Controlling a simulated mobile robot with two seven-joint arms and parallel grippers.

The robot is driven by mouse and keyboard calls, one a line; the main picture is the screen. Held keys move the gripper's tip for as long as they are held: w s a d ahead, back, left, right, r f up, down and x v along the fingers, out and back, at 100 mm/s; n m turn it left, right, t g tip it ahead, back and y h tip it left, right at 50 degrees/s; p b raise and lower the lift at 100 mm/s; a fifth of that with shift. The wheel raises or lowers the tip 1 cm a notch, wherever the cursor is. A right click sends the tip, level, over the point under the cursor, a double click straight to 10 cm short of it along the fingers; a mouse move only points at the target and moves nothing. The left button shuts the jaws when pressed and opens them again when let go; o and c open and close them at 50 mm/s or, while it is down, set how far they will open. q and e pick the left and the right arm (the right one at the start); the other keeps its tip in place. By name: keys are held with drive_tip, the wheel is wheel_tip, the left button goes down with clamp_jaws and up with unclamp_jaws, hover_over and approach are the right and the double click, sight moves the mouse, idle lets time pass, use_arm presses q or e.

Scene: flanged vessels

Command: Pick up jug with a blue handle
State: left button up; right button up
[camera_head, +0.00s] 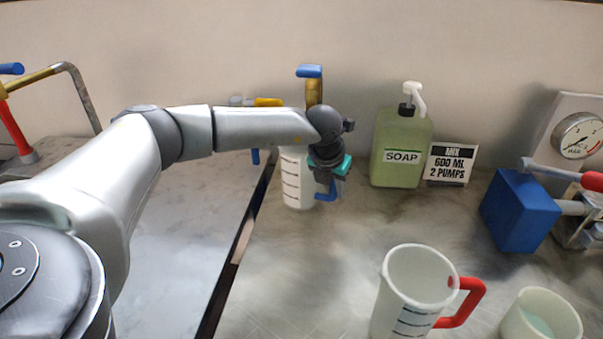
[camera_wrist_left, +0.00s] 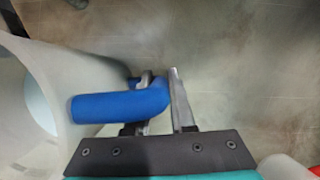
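The white jug with a blue handle (camera_head: 297,180) stands on the counter by the back wall, left of the soap bottle. It also shows at the left of the left wrist view (camera_wrist_left: 30,105). Its blue handle (camera_head: 326,192) faces right; in the left wrist view, the handle (camera_wrist_left: 105,107) reaches between the fingers. My left gripper (camera_head: 329,178) is over the handle from above, its fingers (camera_wrist_left: 164,95) on either side of it. The gap between fingers and handle is narrow; whether they press on it is unclear. My right gripper is not in view.
A green soap bottle (camera_head: 401,150) and a sign (camera_head: 449,164) stand right of the jug. A red-handled jug (camera_head: 412,290) and a white cup (camera_head: 541,318) are in front. A blue valve block (camera_head: 519,211) is at right. A brass pipe (camera_head: 314,92) rises behind.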

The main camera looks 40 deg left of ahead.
use_arm(q)
clamp_jaws()
idle(0.8)
drive_tip(key=shift+w+r, duration=0.1)
drive_tip(key=shift+r, duration=0.05)
